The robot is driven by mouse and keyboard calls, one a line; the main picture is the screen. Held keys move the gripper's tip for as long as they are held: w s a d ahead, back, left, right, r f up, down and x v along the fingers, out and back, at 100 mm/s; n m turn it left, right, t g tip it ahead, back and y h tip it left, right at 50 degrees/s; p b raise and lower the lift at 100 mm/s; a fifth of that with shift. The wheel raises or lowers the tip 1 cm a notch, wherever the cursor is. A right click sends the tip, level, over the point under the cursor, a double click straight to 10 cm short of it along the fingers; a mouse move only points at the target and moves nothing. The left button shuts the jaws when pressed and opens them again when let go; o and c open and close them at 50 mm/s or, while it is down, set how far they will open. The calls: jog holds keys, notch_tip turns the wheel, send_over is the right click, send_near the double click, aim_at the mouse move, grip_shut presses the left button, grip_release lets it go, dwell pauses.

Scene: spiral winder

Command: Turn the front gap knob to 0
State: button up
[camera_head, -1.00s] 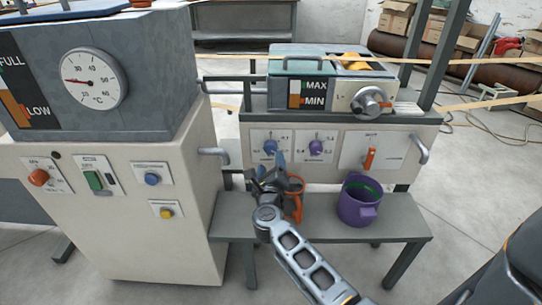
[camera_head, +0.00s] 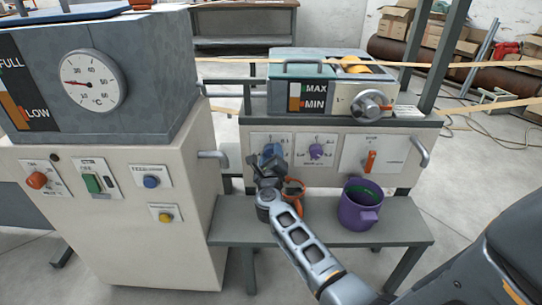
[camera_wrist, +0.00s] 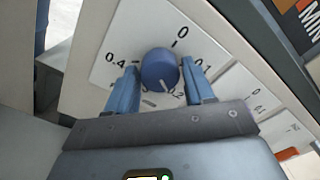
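The blue knob (camera_wrist: 159,70) sits on a white dial plate (camera_wrist: 112,50) with 0 at the top, 0.1 at the right, 0.2 at the lower right and 0.4 at the left. Its white mark points down and slightly right, toward 0.2. My gripper (camera_wrist: 161,68) has one blue finger on each side of the knob, with narrow gaps; contact is not clear. In the head view my gripper (camera_head: 268,163) is at the left blue knob (camera_head: 273,151) on the machine's front panel, partly covering it. The plate's lower part is hidden by my gripper.
A purple knob (camera_head: 316,152) and an orange-red switch (camera_head: 370,161) are to the right on the same panel. Below, a shelf (camera_head: 400,230) holds a purple mug (camera_head: 358,207) and an orange object (camera_head: 294,193) close to my gripper. A handle (camera_head: 420,150) sticks out at the right.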

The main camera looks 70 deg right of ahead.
jog(key=c, duration=0.7)
